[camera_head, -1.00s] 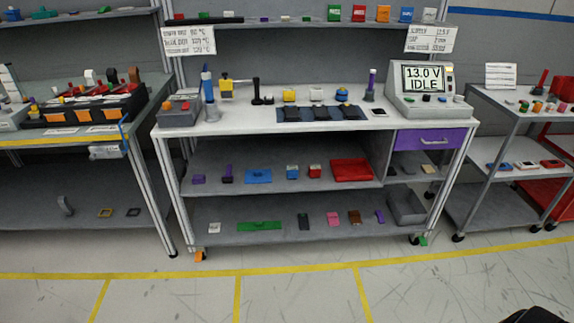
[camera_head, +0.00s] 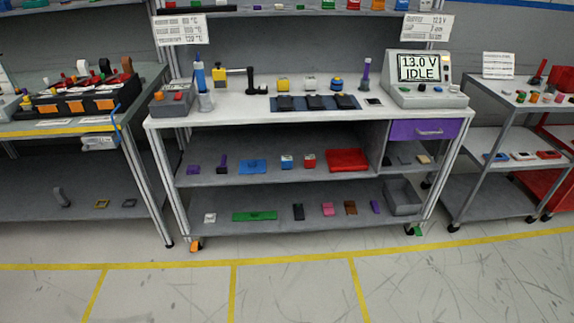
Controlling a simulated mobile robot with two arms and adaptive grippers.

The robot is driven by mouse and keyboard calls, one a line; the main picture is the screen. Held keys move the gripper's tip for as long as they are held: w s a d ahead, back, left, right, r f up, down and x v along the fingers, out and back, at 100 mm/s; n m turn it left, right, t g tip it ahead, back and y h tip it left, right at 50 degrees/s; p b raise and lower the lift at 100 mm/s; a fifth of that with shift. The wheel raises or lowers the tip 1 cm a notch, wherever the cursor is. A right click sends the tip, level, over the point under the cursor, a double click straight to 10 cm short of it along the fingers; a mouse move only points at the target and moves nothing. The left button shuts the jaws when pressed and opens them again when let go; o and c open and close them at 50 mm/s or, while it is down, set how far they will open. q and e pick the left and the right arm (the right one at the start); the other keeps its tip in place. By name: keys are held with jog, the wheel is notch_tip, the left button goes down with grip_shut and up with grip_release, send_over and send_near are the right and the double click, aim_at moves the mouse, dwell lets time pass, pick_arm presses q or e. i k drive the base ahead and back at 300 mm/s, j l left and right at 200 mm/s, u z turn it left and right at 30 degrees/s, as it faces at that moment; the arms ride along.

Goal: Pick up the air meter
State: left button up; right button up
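I cannot tell for certain which object is the air meter; several small tools stand on the white-topped workbench (camera_head: 240,115). Among them are a blue-topped upright tool (camera_head: 200,80), a yellow-and-black tool (camera_head: 222,76), a black angled piece (camera_head: 254,84), a yellow block (camera_head: 283,84), a blue-and-yellow round piece (camera_head: 337,84) and a slim purple-and-blue upright tool (camera_head: 365,75). A grey instrument (camera_head: 430,95) at the right end reads 13.0 V IDLE. Neither of my grippers is in view.
A blue mat (camera_head: 275,104) with black pads lies mid-bench. A purple drawer (camera_head: 425,130) is closed under the instrument. Lower shelves hold small parts, a red tray (camera_head: 347,160) and a grey bin (camera_head: 403,197). Another bench (camera_head: 60,130) stands left, a cart (camera_head: 500,105) right. The front floor is clear.

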aim_at(286, 161)
jog(key=z, duration=5.15)
jog(key=u, duration=5.1)
jog(key=i+j+u, duration=0.25)
jog(key=i, duration=0.45)
jog(key=i+j+u, duration=0.1)
jog(key=i+u, duration=0.15)
jog(key=i, duration=0.45)
